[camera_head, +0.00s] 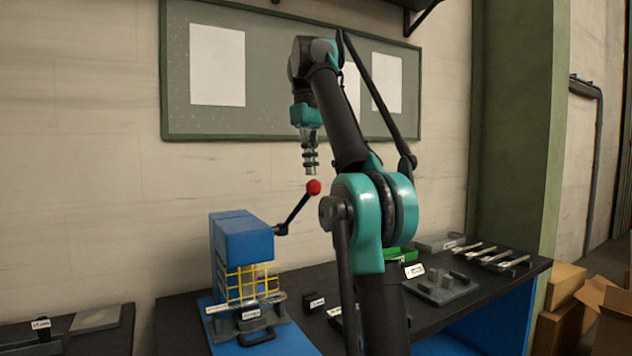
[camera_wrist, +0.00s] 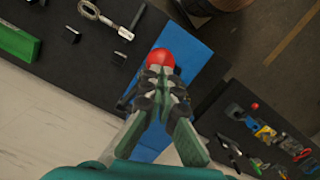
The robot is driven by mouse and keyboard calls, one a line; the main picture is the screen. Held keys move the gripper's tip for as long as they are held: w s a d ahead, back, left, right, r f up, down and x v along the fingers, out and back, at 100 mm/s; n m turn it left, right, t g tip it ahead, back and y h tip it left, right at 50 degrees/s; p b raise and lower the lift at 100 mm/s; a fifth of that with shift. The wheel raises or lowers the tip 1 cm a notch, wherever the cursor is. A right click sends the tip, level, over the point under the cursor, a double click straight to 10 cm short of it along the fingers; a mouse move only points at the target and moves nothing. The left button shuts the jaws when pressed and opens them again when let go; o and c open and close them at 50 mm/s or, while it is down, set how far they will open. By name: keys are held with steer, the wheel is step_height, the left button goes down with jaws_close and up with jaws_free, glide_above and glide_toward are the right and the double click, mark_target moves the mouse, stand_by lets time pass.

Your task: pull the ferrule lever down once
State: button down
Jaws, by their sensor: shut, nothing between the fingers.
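The ferrule lever (camera_head: 297,212) is a dark rod with a red ball knob (camera_head: 314,187) at its upper end. It rises to the right from the side of the blue press (camera_head: 243,240). My gripper (camera_head: 311,172) points down just above and beside the knob, with its fingers closed and empty. In the wrist view the red knob (camera_wrist: 160,58) shows just beyond the closed fingertips (camera_wrist: 160,72). I cannot tell whether they touch it. Most of the lever rod is hidden behind my gripper in the wrist view.
A yellow guard (camera_head: 252,284) covers the press front. The black bench (camera_head: 450,318) holds a green tray (camera_head: 401,254), a grey fixture block (camera_head: 440,287) and several metal tools (camera_head: 492,256). Cardboard boxes (camera_head: 566,290) stand at the right. The air around the knob is free.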

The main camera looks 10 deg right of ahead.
mark_target(310, 181)
steer(key=shift+f, duration=0.1)
stand_by(0.3)
steer(key=shift+f, duration=2.2)
steer(key=shift+w+a+r, duration=0.1)
steer(key=shift+w+a+r, duration=0.25)
steer(key=shift+w+a, duration=0.2)
steer(key=shift+w, duration=0.1)
steer(key=shift+w+a+r, duration=0.2)
steer(key=shift+w+a, duration=0.2)
steer(key=shift+w, duration=0.15)
steer(key=shift+s, duration=0.1)
